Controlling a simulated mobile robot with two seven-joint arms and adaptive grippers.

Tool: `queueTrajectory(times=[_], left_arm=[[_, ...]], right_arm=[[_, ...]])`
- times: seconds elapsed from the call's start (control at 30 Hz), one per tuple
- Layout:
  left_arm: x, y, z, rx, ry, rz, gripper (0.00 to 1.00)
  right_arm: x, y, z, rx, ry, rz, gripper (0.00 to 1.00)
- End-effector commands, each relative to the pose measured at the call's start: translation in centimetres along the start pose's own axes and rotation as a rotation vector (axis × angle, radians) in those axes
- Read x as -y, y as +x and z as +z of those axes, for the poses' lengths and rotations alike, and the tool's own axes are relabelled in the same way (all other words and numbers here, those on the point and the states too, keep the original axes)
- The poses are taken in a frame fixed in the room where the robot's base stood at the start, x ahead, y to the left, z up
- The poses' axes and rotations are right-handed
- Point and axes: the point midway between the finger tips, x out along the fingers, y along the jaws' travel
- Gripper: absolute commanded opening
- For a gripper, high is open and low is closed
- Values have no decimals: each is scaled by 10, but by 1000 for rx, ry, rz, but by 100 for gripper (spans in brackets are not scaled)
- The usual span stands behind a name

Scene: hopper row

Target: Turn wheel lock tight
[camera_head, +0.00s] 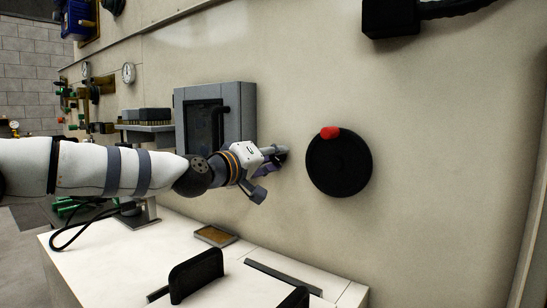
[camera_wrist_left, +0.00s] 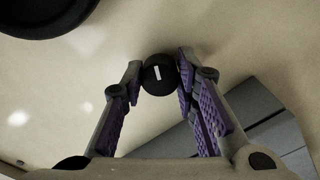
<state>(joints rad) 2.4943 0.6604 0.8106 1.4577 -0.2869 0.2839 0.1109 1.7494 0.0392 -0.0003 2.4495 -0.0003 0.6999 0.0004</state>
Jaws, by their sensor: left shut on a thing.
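A small round black knob (camera_wrist_left: 160,74) with a short white mark, apparently the wheel lock, shows between the fingertips of my left gripper (camera_wrist_left: 163,84) in the left wrist view. The fingers, with purple pads, are shut on it from both sides. In the head view my left gripper (camera_head: 273,160) is at the pale wall and hides most of the knob. The black wheel (camera_head: 338,166), with a red knob (camera_head: 330,133) at its top, is on the wall just right of the gripper. The wheel's edge also shows at top left of the left wrist view (camera_wrist_left: 45,18). My right gripper is not in view.
A grey wall box (camera_head: 238,112) with a dark handle is just behind and left of the gripper. A white bench (camera_head: 130,265) below carries a shallow tray (camera_head: 214,236) and black upright parts (camera_head: 196,275). The wall right of the wheel is clear.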

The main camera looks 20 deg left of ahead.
Motion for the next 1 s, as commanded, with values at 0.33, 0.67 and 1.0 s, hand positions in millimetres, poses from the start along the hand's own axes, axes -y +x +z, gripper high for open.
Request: queueTrajectory(times=[0.33,0.67,1.0], left_arm=[[0,0,0,-1,15,0,0],[0,0,0,-1,14,0,48],[-1,-22,-2,-1,15,2,48]], right_arm=[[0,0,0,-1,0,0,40],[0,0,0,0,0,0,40],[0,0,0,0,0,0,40]])
